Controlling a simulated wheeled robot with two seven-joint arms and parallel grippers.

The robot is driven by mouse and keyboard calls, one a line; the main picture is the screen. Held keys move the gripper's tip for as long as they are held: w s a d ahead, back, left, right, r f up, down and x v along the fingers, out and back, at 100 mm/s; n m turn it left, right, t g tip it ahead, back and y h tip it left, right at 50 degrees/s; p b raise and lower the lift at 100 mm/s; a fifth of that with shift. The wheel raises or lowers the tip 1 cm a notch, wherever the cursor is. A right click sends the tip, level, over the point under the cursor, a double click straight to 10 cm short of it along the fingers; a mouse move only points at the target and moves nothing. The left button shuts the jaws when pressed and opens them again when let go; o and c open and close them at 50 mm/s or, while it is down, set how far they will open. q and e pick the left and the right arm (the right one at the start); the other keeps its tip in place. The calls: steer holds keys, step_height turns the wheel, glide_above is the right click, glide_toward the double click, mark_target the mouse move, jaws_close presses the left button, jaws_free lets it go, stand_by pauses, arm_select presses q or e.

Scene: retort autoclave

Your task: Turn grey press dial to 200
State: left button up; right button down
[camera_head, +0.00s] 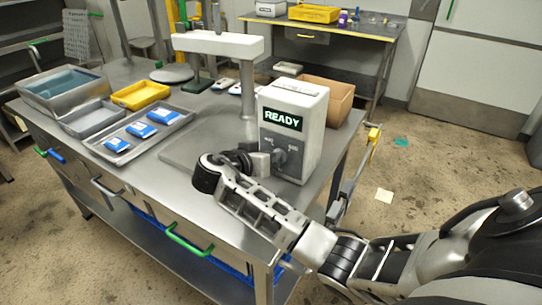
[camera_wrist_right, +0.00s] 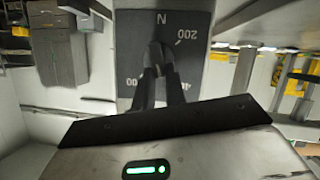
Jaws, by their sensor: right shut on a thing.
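The press (camera_head: 303,107) is a pale box on the steel table, with a lit green READY display (camera_head: 283,118) on its front. The grey press dial (camera_head: 293,151) sits low on that front, partly hidden by my right gripper. My right gripper (camera_head: 276,160) is shut on the dial. In the right wrist view the dark fingers (camera_wrist_right: 160,62) meet over the dial's dark scale plate (camera_wrist_right: 137,28). An N shows at the plate's top edge, 200 at its right, and partly hidden numbers below. I cannot tell where the dial points. My left gripper is not in view.
A tray (camera_head: 104,150) with several blue-and-white packs, a yellow bin (camera_head: 140,95) and grey bins (camera_head: 62,92) stand on the table's left. A brown carton (camera_head: 336,101) is behind the press. A second table (camera_head: 340,38) stands at the back. Floor at the right is mostly clear.

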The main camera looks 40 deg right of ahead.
steer(key=shift+w+a+f+n+g+h, duration=0.15)
steer(key=shift+n+g+h, duration=0.2)
steer(key=shift+n, duration=0.35)
steer(key=c, duration=1.4)
jaws_free()
steer(key=shift+c, duration=0.2)
steer(key=b+v, duration=0.2)
steer(key=v, duration=1.4)
steer(key=shift+b, duration=0.35)
steer(key=shift+w, duration=0.1)
